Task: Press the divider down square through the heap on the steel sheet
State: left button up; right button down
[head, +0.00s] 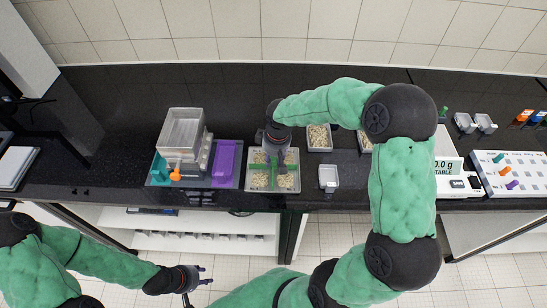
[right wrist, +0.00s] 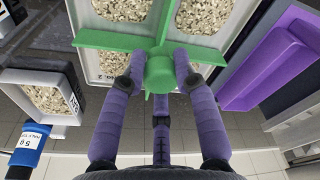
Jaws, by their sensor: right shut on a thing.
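The green cross-shaped divider (head: 272,189) lies over the pale granular heap (head: 260,181) on the steel sheet (head: 294,157). In the right wrist view, the divider's round knob (right wrist: 160,72) sits between my purple fingers, and its arms part the heap (right wrist: 123,9) into separate portions. Whether its lower edges touch the sheet is hidden. My right gripper (head: 279,163) is shut on the knob from above; it also shows in the right wrist view (right wrist: 160,75). My left gripper (head: 203,275) is open and empty, low in front of the counter, away from the sheet.
A purple tray (head: 227,162) and a sieve box on a stand (head: 181,130) are left of the sheet. Sample boxes (head: 319,138) and a small white cup (head: 328,178) stand close on its right. A scale (head: 457,184) is further right.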

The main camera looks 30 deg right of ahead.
jog(key=c, duration=0.9)
grip_release()
jog(key=r, duration=0.4)
jog(key=s+r, duration=0.1)
jog(key=r, duration=0.6)
jog(key=shift+s+d+r, duration=0.2)
jog(key=shift+r, duration=0.2)
